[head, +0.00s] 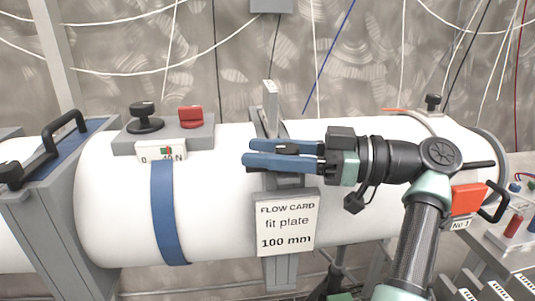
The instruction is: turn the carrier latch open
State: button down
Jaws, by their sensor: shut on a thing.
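My gripper (246,154) reaches in from the right over the white tube, its two blue fingers pointing left. The fingers are closed around a small black piece (287,148), which looks like the carrier latch. It sits at the top of the grey bracket (280,270) around the tube. The fingers hide most of the latch, so I cannot tell how far it is turned. A grey upright plate (270,100) stands just behind the fingers.
A card reading "fit plate 100 mm" (286,225) hangs below my gripper. The white tube (110,200) carries a blue band (168,210), a black knob (145,118) and a red knob (190,117) to the left. A red block (468,198) is at right.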

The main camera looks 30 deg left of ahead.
jog(key=shift+s+n+g, duration=0.1)
jog(key=shift+n+g, duration=0.2)
jog(key=shift+g, duration=0.2)
jog(key=shift+c, duration=2.2)
grip_release()
